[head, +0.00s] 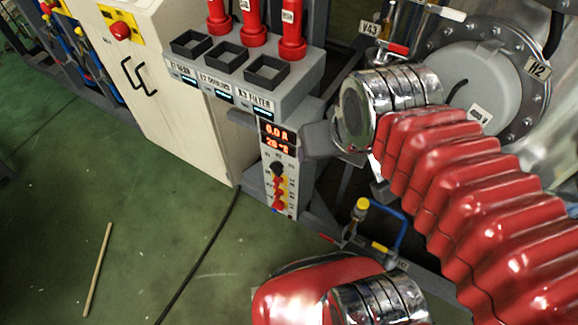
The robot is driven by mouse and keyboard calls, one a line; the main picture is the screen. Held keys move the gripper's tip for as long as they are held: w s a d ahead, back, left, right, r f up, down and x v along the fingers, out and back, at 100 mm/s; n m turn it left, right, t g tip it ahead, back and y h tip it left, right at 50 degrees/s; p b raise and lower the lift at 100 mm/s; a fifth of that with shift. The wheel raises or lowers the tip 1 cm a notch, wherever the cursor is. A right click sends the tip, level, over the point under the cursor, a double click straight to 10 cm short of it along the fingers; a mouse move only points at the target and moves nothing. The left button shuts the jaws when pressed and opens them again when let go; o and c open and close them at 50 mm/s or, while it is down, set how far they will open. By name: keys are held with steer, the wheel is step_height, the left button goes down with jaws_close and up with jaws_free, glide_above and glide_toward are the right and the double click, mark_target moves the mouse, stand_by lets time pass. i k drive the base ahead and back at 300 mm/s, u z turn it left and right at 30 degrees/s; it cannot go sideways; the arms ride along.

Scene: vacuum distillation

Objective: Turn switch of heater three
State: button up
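A narrow grey control panel (279,180) stands upright below the grey holder box, left of my wrist. It has a lit display (277,138) reading about 0.0 A and 20 °C. Below the display are a black knob (277,168) and red-on-yellow switches (280,195). The small labels are not legible, so I cannot tell which switch belongs to heater three. My gripper (320,140) shows as a grey block beside the display, in front of the chrome wrist. Its fingers are not clearly visible, and I cannot tell whether it touches the panel.
The grey holder box (245,95) carries several black square holders and red handles (292,35). A cream cabinet (180,90) with a red button (121,31) stands left. A flanged vessel (470,80) labelled H2 is at right. A stick (97,270) and black cable (203,250) lie on open green floor.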

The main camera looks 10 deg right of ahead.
mark_target(279, 206)
steer(key=u, duration=0.25)
steer(key=k, duration=0.6)
steer(key=u, duration=0.5)
steer(key=k, duration=0.7)
steer(key=u, duration=0.6)
steer(key=i, duration=1.35)
